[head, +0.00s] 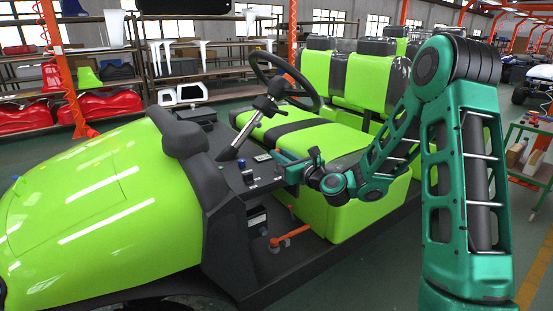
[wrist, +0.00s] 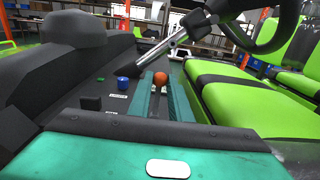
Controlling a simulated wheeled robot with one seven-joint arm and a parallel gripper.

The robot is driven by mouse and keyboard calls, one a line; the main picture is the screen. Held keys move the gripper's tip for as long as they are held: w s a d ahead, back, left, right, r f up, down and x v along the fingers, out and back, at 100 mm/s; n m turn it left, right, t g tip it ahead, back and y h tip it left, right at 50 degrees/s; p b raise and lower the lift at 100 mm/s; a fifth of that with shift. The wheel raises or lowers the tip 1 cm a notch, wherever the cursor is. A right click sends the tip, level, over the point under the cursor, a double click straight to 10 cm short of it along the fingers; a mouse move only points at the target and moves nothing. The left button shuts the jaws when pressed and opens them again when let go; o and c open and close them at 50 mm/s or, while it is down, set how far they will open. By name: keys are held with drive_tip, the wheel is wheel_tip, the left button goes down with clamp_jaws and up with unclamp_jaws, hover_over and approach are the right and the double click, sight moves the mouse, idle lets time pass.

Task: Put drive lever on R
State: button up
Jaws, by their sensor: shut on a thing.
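The drive lever shows in the wrist view as an orange-red round knob (wrist: 160,78) between the far ends of my two teal fingers. My gripper (wrist: 158,88) is shut on the lever. The fingers hide its lower part, and I cannot read its R marking or position. In the head view my gripper (head: 281,157) reaches from the right to the dark dashboard panel (head: 262,181) of the green cart; the knob is not distinguishable there.
A blue knob (wrist: 123,83) and a green button (wrist: 90,103) sit left of my fingers. The steering column (head: 240,138) and steering wheel (head: 287,82) rise close behind. Green seats (head: 345,145) stand to the right. An orange pedal bar (head: 290,236) is below the dashboard.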

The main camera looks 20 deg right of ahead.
drive_tip(key=shift+w+d, duration=0.15)
drive_tip(key=shift+d, duration=0.4)
drive_tip(key=shift+w+d+f, duration=0.15)
drive_tip(key=shift+d, duration=0.35)
drive_tip(key=shift+w+d+f, duration=0.15)
drive_tip(key=shift+d, duration=0.3)
drive_tip(key=o, duration=0.9)
drive_tip(key=shift+s, duration=0.1)
